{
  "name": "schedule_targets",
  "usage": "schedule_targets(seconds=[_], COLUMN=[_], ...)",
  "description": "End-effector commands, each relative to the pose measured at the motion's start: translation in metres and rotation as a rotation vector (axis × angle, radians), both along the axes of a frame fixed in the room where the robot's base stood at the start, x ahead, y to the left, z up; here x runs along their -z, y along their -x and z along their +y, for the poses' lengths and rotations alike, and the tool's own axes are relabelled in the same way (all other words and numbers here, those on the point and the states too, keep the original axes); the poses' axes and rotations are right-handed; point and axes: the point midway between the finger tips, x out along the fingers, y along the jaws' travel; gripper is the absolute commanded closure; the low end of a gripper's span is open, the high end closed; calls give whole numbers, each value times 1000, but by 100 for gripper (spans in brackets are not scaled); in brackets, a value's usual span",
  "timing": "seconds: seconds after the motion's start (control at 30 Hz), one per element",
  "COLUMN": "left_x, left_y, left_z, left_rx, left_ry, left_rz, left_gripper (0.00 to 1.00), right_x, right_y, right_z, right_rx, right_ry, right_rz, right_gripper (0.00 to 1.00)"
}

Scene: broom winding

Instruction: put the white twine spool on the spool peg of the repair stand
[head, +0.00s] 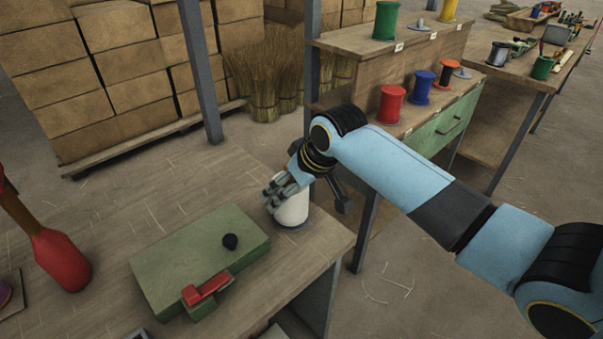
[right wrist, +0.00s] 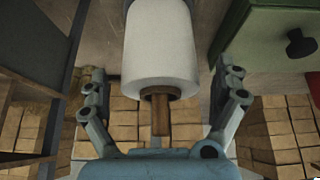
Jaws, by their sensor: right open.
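The white twine spool (head: 293,209) stands upright near the right edge of the workbench, beside the green repair stand (head: 195,262). In the right wrist view the spool (right wrist: 161,50) is at top centre, and a brown wooden peg (right wrist: 160,115) sticks out of its core toward the camera. My right gripper (head: 281,190) is at the spool's upper part in the head view. In the right wrist view its fingers are spread wide, one each side of the spool, with visible gaps. Its underside is hidden. My left gripper is out of view.
Behind, a shelf holds green, red (head: 391,104), blue and orange spools. A grey post (head: 201,70) rises behind the bench.

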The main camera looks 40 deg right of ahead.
Motion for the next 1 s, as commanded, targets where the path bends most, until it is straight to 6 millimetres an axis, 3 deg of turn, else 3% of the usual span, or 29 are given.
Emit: schedule_targets(seconds=[0.2, 0.4, 0.6, 1.0], left_x=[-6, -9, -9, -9], left_y=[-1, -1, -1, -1], left_z=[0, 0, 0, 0], left_rx=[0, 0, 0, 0], left_ry=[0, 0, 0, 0], left_rz=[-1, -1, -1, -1], left_gripper=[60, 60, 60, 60], right_x=[-45, -77, -91, -91], right_y=[24, 43, 51, 51], right_z=[-2, -4, -4, -4], right_rx=[-2, -1, 0, 0], right_ry=[3, 2, 1, 0], right_rz=[-3, -3, -2, -1], right_gripper=[2, 2, 2, 2])
